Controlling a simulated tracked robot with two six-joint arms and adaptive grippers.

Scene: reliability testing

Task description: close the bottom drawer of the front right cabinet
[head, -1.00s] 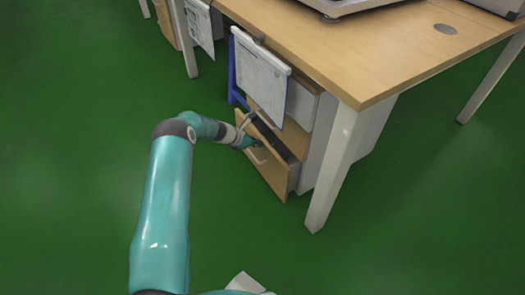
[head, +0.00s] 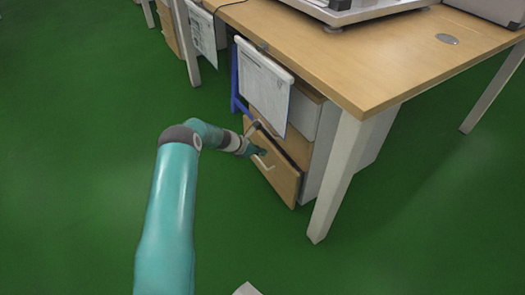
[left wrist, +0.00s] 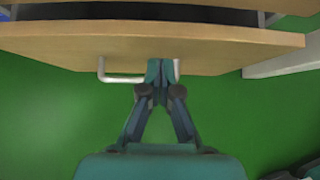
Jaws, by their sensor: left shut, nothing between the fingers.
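The cabinet (head: 315,165) stands under the desk, with a wooden bottom drawer (head: 285,182) at its lower front. The drawer stands out a little, and a dark gap shows behind the top of its front. In the left wrist view the drawer front (left wrist: 210,50) spans the top, with a dark opening behind it. Its pale bar handle (left wrist: 122,79) is partly hidden by my fingers. My left gripper (head: 258,151) is shut and empty, its fingertips (left wrist: 161,66) at the drawer front beside the handle; exact contact cannot be told. My right gripper is not in view.
A wooden desk (head: 400,60) covers the cabinet, with a white leg (head: 335,180) right of the drawer. A paper sheet (head: 262,85) hangs from the desk edge over the upper cabinet front.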

